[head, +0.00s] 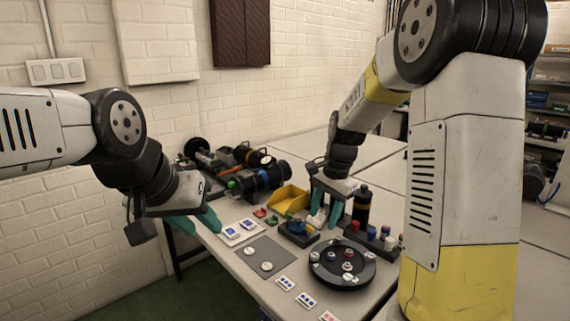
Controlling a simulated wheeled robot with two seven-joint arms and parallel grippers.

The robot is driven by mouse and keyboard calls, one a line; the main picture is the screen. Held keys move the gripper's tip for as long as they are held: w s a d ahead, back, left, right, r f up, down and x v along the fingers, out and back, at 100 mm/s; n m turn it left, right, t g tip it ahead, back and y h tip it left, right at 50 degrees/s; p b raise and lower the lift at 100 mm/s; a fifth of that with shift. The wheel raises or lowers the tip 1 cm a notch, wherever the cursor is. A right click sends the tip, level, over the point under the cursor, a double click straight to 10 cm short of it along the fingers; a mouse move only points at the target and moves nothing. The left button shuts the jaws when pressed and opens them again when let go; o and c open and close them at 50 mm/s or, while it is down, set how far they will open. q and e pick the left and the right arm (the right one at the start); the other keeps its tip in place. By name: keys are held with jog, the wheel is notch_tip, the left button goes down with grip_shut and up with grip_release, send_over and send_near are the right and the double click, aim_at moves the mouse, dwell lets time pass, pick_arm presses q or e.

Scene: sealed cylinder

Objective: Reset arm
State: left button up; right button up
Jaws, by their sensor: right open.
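My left gripper (204,228) hangs at the left, past the near left edge of the table. Its teal fingers look apart, with nothing visible between them. My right gripper (327,212) points down over the table, behind the round black tray (318,272). Its teal fingers are open. A small white piece (316,221) shows by its left finger; I cannot tell whether they touch. A dark block with a blue part (297,232) stands just left of that gripper.
A yellow bin (289,199), a black bottle (361,204) and a rack of coloured caps (371,237) stand around my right gripper. A grey mat (247,262) holds two white discs. Black cylindrical equipment (262,180) fills the back left. The far right tabletop is clear.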

jog(key=s+d+r+n+t, duration=0.1)
jog(key=s+r+n, duration=0.4)
jog(key=s, duration=0.5)
jog(key=s+d+r+n+t, duration=0.1)
jog(key=s+r+n+t, duration=0.3)
jog(key=s+r, duration=0.3)
jog(key=s, duration=0.4)
jog(key=shift+s+d+n+y, duration=0.15)
jog(key=shift+d+n+y, duration=0.15)
jog(key=shift+d+n, duration=0.1)
